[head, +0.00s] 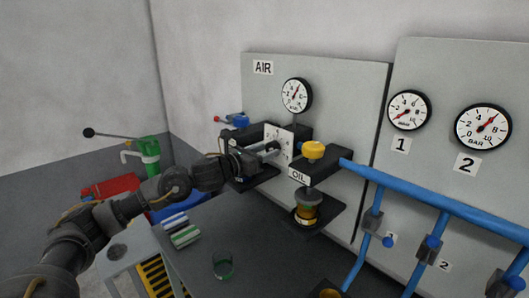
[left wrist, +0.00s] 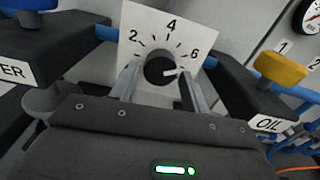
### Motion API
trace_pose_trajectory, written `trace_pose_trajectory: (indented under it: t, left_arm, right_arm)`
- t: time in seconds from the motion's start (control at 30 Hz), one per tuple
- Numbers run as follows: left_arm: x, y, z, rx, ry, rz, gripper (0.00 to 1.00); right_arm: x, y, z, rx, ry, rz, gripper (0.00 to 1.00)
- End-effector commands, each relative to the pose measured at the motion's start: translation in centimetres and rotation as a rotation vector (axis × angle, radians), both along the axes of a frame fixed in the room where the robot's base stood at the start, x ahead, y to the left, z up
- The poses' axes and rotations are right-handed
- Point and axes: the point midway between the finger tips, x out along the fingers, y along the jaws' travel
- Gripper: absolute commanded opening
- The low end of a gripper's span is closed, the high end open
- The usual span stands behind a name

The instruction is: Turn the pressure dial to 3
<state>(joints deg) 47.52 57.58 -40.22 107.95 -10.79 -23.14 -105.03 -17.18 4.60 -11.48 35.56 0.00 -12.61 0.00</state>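The pressure dial is a black knob (left wrist: 160,69) with a white pointer, on a white plate (left wrist: 177,28) marked 2, 4 and 6. The pointer points right and slightly down, clockwise of the 6. My left gripper (left wrist: 162,74) is open, with one finger on each side of the knob; I cannot tell whether either finger touches it. In the head view my left gripper (head: 266,151) reaches the white dial plate (head: 285,138) from the left, partly hiding it. My right gripper is not in view.
A black OIL unit with a yellow cap (head: 313,149) stands close right of the dial. A black WATER-side block with a blue knob (head: 239,120) is on its left. The AIR gauge (head: 297,95) hangs above. A green glass (head: 223,265) stands on the dark bench.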

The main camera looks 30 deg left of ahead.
Motion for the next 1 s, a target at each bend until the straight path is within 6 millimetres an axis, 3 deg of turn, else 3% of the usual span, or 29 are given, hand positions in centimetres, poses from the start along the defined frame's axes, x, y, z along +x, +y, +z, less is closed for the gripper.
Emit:
trace_pose_trajectory:
  t: [0.03, 0.23, 0.67, 1.0]
  left_arm:
    - [-0.01, 0.01, 0.0, 0.0, 0.0, 0.0, 0.4]
    - [-0.02, 0.04, 0.01, 0.0, 0.0, 0.001, 0.15]
    - [-0.03, 0.02, -0.08, -0.101, 0.034, 0.001, 0.15]
    - [-0.02, 0.01, 0.0, -0.377, 0.13, 0.001, 0.15]
  right_arm:
    - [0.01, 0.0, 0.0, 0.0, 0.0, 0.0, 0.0]
    - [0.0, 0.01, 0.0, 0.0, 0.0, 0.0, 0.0]
    - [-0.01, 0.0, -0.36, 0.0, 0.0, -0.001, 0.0]
    - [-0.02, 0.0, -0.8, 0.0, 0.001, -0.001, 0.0]
